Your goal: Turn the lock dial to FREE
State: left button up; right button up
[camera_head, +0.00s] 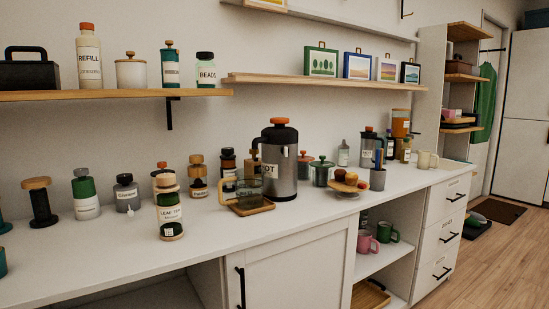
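No lock dial can be made out for sure, and I cannot read the word FREE anywhere. A large steel dispenser (280,165) with a dark lid stands upright on the white counter. Its label is partly hidden, with letters ending in "OT" showing. An orange cap (279,121) sits on top of its lid; whether this is a dial is too small to tell. A clear glass jug (249,190) stands on a wooden tray (252,208) at the dispenser's front left. Neither of my grippers is in view.
A labelled green-and-white canister (170,214) stands near the counter's front. Several jars line the back left. A cake stand (346,191) with pastries is right of the dispenser. Wooden shelves (115,95) hang above. The front left of the white counter (90,265) is clear.

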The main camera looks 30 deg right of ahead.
aim_at(284, 150)
jog(key=l+z, duration=0.15)
jog(key=l, duration=0.25)
jog(key=i+l+z, duration=0.2)
jog(key=l, duration=0.2)
jog(key=l+z, duration=0.15)
jog(key=l, duration=0.3)
jog(key=l+z, duration=0.2)
jog(key=l, duration=0.15)
jog(key=i, duration=0.05)
